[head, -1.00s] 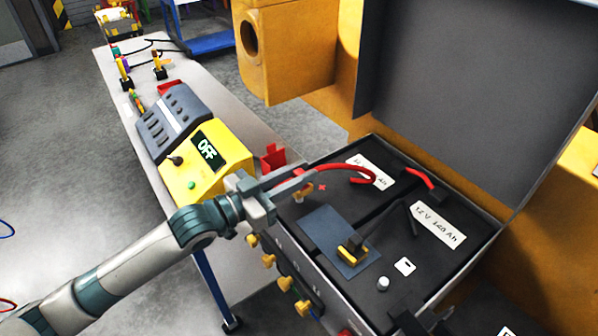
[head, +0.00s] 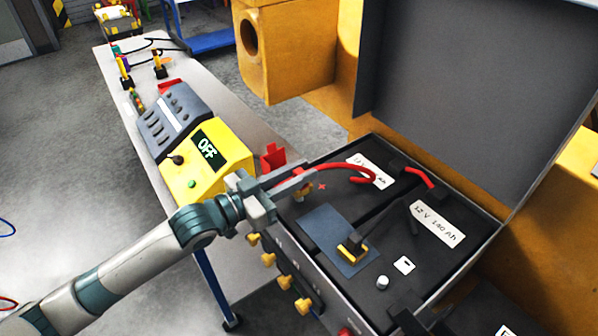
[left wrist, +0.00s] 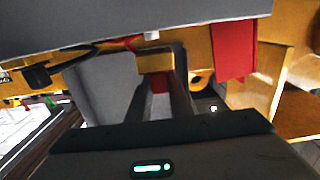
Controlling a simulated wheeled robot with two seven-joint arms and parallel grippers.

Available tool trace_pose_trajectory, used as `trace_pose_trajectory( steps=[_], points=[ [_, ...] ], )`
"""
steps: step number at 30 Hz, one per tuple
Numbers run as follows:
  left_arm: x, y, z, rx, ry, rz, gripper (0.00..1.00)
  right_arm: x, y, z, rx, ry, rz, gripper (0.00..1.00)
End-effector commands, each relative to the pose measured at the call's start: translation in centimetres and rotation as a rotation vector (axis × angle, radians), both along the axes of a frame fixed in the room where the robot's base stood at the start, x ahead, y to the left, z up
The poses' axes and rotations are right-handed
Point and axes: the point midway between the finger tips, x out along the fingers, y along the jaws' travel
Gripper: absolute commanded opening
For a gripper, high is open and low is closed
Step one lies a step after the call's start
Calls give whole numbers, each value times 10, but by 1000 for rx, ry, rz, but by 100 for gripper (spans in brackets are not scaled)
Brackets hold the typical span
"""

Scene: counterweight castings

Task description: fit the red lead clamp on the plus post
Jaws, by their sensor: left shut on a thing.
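My left gripper (head: 298,184) is over the near left corner of the open battery box (head: 462,262). It is shut on the brass red lead clamp (head: 304,196); the red lead (head: 340,167) curves away to the right over the battery. A red plus mark (head: 322,187) is printed just right of the clamp. The plus post cannot be made out, so I cannot tell whether the clamp is around it or above it. In the left wrist view the brass clamp (left wrist: 155,61) sits between my fingertips. My right gripper is not in view.
A black clamp (head: 352,247) with brass lies on a blue-grey mat (head: 322,226). A pale post (head: 382,283) stands nearby. The raised grey lid (head: 450,95) rises behind the box. A yellow charger (head: 205,165) reading OFF stands on the bench (head: 110,62) at left.

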Motion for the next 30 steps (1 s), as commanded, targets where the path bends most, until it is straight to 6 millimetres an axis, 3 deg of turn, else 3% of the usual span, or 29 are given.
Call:
trace_pose_trajectory(
  steps=[30],
  points=[
    [0, 0, 0, -1, -1, 0, 0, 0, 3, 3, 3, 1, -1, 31]
  ],
)
